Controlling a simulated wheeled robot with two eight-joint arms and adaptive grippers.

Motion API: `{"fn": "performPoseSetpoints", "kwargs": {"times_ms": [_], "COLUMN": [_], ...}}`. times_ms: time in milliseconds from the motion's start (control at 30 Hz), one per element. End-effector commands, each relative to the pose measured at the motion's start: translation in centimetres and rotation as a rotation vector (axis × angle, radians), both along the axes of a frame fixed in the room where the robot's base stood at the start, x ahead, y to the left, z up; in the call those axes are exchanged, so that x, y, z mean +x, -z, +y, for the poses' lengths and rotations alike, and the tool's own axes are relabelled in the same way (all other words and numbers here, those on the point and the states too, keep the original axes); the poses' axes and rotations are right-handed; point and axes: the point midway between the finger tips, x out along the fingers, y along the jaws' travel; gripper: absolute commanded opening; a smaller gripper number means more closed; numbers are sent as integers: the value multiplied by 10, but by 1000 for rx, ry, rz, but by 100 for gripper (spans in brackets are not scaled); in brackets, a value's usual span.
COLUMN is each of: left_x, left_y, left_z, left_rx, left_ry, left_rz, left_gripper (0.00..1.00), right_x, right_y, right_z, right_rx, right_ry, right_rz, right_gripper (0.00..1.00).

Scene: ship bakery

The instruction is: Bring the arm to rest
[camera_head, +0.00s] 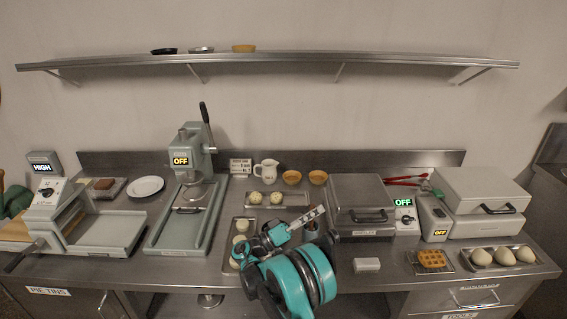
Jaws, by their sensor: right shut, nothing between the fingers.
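My right arm (290,280), with teal and black joints, reaches in from the bottom middle over the front of the steel counter. My right gripper (317,212) is folded up and to the right, above the counter between a tray with pale dough balls (241,240) and the press with the grey lid (361,205). Its fingers are shut and hold nothing. The arm hides part of the tray and the counter's front edge. My left gripper is not in view.
A lever press (193,155) and a sheeter (70,220) stand at the left. A white block (366,265), a waffle on a rack (432,258) and a tray of dough balls (497,256) lie at the right. Bowls (291,177) and a jug (267,171) stand behind the gripper.

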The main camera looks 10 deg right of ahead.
Motion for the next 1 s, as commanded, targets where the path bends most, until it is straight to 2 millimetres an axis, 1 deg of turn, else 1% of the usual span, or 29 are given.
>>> {"fn": "performPoseSetpoints", "kwargs": {"times_ms": [67, 133, 267, 367, 400, 467, 567, 667, 700, 767, 800, 867, 1000], "left_x": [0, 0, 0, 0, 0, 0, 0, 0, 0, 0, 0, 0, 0], "left_y": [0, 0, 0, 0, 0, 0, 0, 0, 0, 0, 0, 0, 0], "left_z": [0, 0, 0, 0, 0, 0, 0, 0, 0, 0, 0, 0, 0], "left_rx": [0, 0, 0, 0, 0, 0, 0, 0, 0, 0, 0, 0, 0], "left_ry": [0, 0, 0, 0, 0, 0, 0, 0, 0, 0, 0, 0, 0], "left_rz": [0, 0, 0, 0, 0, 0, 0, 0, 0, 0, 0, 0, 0], "left_gripper": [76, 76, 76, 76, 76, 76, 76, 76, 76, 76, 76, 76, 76], "right_x": [0, -1, -7, -20, -28, -41, -66, -96, -110, -129, -143, -164, -210], "right_y": [-2, -6, -17, -22, -22, -21, -15, -6, -2, 5, 9, 17, 34], "right_z": [-2, -9, -32, -51, -56, -61, -65, -59, -55, -47, -40, -28, 7], "right_rx": [10, 43, 179, 329, 390, 481, 631, 776, 833, 917, 971, 1050, 1225], "right_ry": [-1, -3, -23, -59, -76, -109, -173, -250, -283, -338, -375, -435, -585], "right_rz": [8, 34, 134, 236, 274, 329, 406, 468, 487, 511, 524, 536, 536], "right_gripper": [0, 0, 0, 0, 0, 0, 0, 0, 0, 0, 0, 0, 0]}}
